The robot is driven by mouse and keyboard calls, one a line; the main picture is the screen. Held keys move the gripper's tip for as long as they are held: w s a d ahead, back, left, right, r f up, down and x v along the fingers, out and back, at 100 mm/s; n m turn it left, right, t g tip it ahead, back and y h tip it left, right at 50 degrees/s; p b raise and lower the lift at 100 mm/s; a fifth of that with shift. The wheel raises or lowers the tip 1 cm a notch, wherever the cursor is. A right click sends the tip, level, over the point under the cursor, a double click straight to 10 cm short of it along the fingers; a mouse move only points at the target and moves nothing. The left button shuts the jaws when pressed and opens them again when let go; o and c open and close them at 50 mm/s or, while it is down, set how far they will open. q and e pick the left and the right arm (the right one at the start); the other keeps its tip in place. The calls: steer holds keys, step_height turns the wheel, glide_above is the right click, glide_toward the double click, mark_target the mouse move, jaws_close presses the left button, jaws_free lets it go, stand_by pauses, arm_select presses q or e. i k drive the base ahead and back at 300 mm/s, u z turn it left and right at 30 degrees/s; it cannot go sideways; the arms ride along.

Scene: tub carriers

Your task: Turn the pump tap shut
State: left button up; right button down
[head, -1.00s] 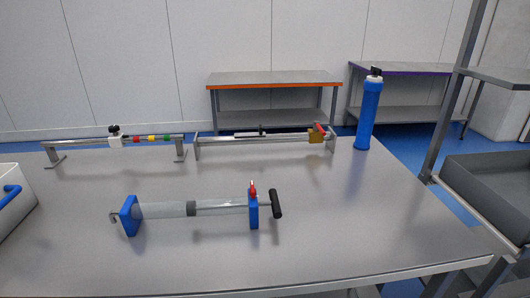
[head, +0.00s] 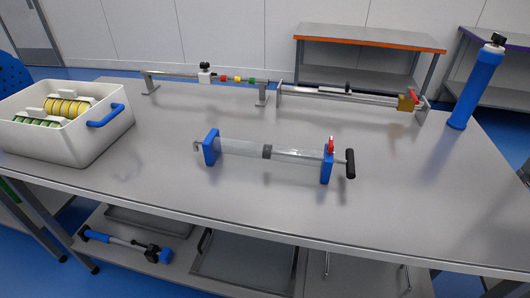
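A pump (head: 295,156) lies on the steel table, with a clear barrel, two blue end blocks and a black handle at its right end. A small hook sticks out at its left end. A red tap (head: 331,145) stands up on top of the right blue block. It is too small to tell whether the tap is open or shut. Neither of my grippers is in view, and nothing touches the pump.
A white tub (head: 75,150) with blue handle and yellow and green items stands at the left. Behind the pump are a rail with coloured beads (head: 231,78) and a rail with a brass block (head: 407,102) and red lever. A blue cylinder (head: 474,88) stands at the right. Table around the pump is clear.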

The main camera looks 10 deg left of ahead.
mark_target(330, 147)
steer(key=u, duration=0.35)
steer(key=k, duration=0.45)
steer(key=u, duration=0.85)
steer(key=i, duration=0.95)
steer(key=z, duration=0.75)
